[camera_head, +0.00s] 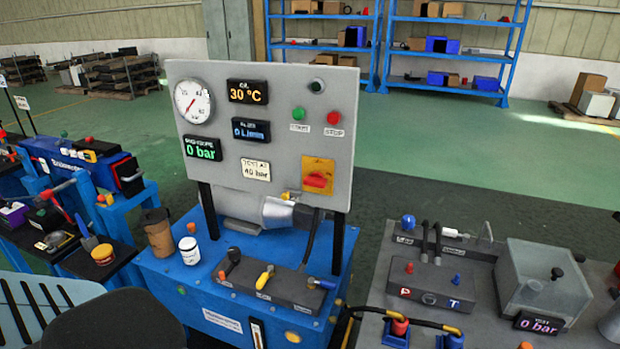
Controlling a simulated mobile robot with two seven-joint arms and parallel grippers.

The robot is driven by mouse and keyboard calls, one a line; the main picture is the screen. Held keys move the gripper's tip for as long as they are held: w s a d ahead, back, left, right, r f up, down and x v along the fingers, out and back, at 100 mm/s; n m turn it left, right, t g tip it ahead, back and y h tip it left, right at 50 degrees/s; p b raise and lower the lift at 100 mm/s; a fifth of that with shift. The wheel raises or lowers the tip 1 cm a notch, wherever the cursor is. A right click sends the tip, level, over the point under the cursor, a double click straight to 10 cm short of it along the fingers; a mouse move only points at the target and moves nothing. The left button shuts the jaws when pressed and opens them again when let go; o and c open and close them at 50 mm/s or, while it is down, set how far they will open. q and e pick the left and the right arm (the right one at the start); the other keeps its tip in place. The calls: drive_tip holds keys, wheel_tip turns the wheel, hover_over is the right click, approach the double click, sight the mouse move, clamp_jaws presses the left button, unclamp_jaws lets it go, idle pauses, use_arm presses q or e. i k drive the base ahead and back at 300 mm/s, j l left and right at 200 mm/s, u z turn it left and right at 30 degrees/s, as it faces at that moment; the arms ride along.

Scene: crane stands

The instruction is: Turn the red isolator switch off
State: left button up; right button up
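The red isolator switch (316,181) sits on a yellow plate (319,163) at the lower right of the upright grey panel (280,120). Its red handle looks roughly horizontal, tilted slightly. Nothing covers it. Neither of my grippers shows in the head view, and nothing is seen touching the switch.
A red STOP button (333,118) is above the switch. A grey bench (385,290) with a clear tank (540,285) stands right.

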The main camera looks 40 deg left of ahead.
sight(316, 180)
drive_tip(key=u, duration=1.15)
